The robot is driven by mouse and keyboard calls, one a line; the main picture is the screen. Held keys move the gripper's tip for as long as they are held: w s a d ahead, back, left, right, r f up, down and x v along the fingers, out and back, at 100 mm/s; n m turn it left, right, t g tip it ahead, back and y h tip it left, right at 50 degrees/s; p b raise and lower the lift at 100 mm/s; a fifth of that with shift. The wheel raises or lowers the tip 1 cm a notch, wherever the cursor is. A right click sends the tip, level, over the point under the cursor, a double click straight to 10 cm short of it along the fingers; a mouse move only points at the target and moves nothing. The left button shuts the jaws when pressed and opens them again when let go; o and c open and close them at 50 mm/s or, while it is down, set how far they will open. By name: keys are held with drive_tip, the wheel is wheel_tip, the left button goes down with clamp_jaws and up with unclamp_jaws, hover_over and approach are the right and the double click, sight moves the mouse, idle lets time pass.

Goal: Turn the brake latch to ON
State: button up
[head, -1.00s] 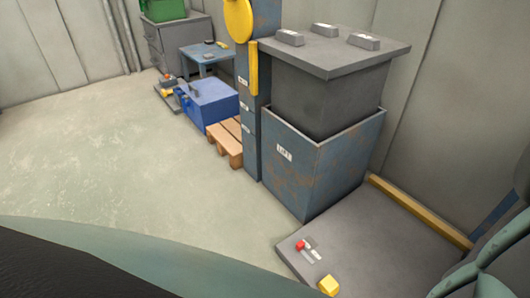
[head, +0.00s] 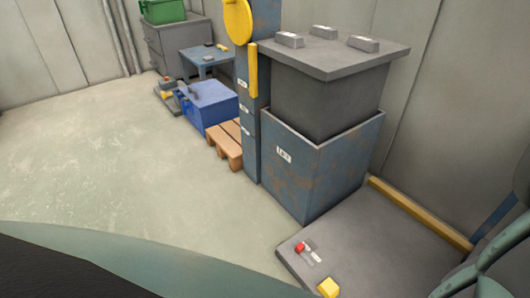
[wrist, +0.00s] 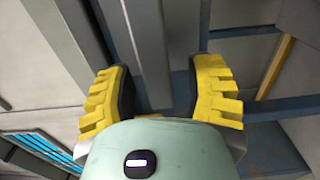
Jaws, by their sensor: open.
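A small lever with a red knob (head: 299,247) sits on the grey slab (head: 375,245) at the lower right of the head view, with pale label marks beside it. It may be the brake latch; its lettering is too small to read. A yellow block (head: 328,287) stands near it on the slab's front edge. My gripper (wrist: 160,92) shows in the wrist view with its two yellow ridged fingers apart. Nothing is held between them; only beams show behind. I cannot make out the lever in the wrist view.
A rusty blue bin (head: 315,175) with a dark block and a grey lid (head: 335,50) stands behind the slab. A blue column (head: 250,130) with a yellow wheel (head: 238,18) is beside it. A wooden pallet (head: 225,145) and blue box (head: 210,104) are further back. The floor at left is clear.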

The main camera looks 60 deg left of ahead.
drive_tip(key=shift+s, duration=0.1)
drive_tip(key=s, duration=1.2)
drive_tip(key=shift+d, duration=0.25)
drive_tip(key=shift+w, duration=0.1)
